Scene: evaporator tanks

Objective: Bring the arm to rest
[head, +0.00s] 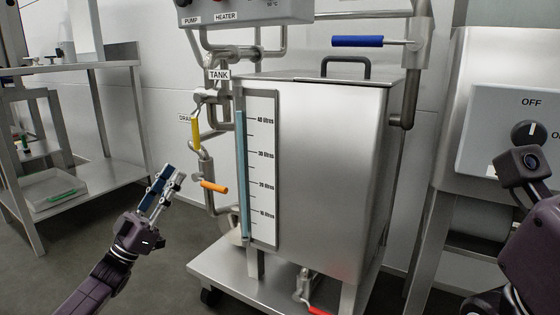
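My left gripper (168,182) is raised in front of the left side of the steel tank (335,165), pointing up, with nothing seen in it. Its two fingers lie close side by side from this angle, so its opening is unclear. It is apart from the orange-handled valve (214,187) and the yellow-handled valve (195,134) on the pipes. My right arm (535,235) shows at the right edge, with a dark camera-like part on it. Its fingers are not seen.
The tank has a litre gauge (262,170), a blue lever (358,41) at the top right and a red handle (318,311) below. A panel with an OFF knob (528,132) stands at right. A steel shelf unit (95,180) with a tray (58,190) stands at left.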

